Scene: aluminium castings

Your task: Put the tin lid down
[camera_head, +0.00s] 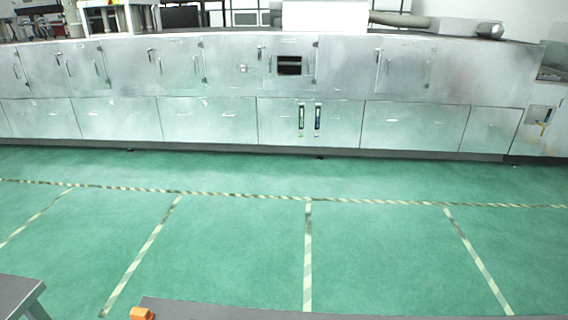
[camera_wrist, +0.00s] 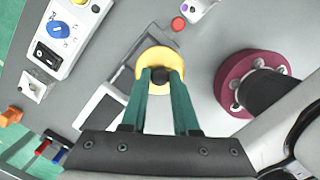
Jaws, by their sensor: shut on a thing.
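The tin lid (camera_wrist: 157,54) is a round yellow disc with a dark knob in its middle, seen from above in the wrist view. My gripper (camera_wrist: 161,74) has two teal fingers, shut on the lid's dark knob. The yellow disc shows around and beyond the fingertips. The height of the lid over the grey surface cannot be told, and its underside is hidden. Neither the lid nor my gripper shows in the head view.
Around the lid on the grey table (camera_wrist: 205,75) are a grey frame (camera_wrist: 122,72), a red button (camera_wrist: 179,23) and a white control box (camera_wrist: 66,38) with a blue knob. An orange block (camera_wrist: 11,116) is near the table edge; one also shows in the head view (camera_head: 142,313).

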